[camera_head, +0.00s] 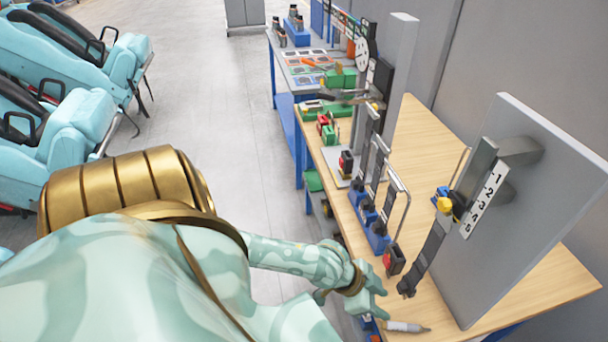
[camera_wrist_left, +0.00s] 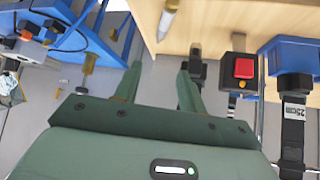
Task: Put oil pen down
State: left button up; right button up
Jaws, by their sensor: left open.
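The oil pen (camera_head: 405,327) is a slim white pen with a grey tip. It lies on the wooden bench top (camera_head: 530,275) near its front edge, at the bottom of the head view. In the left wrist view the pen (camera_wrist_left: 168,20) shows at the top, beyond my fingertips. My left gripper (camera_head: 378,300) is beside the bench edge, close to the pen. In the left wrist view its two green fingers (camera_wrist_left: 158,78) are apart, with nothing between them. My right gripper is not in view.
A red-button box (camera_head: 394,260) and a hanging black strap (camera_head: 425,258) are near my left gripper. A grey panel (camera_head: 515,210) with a numbered strip stands on the bench. Blue strap holders (camera_head: 377,236) line the left edge. Some bare wood lies at the front right.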

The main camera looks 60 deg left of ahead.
pick_arm(q)
jog(key=s+a+f+n+g+y, duration=0.15)
jog(key=s+a+f, duration=0.25)
jog(key=f, duration=0.6)
jog(key=s+a+f+n+y, duration=0.25)
jog(key=s+a+f, duration=0.25)
jog(key=f, duration=0.6)
jog(key=s+d+f+g, duration=0.1)
jog(key=s+f, duration=0.2)
jog(key=s, duration=0.4)
jog(key=s+d+f+g+y, duration=0.1)
jog(key=s+d+f, duration=0.1)
jog(key=s, duration=0.6)
jog(key=s+d+f+g, duration=0.1)
jog(key=s+d+f, duration=0.1)
jog(key=s+f, duration=0.2)
jog(key=s, duration=0.3)
jog(key=shift+s+f+g+y, duration=0.2)
jog(key=shift+f+g+y, duration=0.05)
jog(key=shift+g+y, duration=0.1)
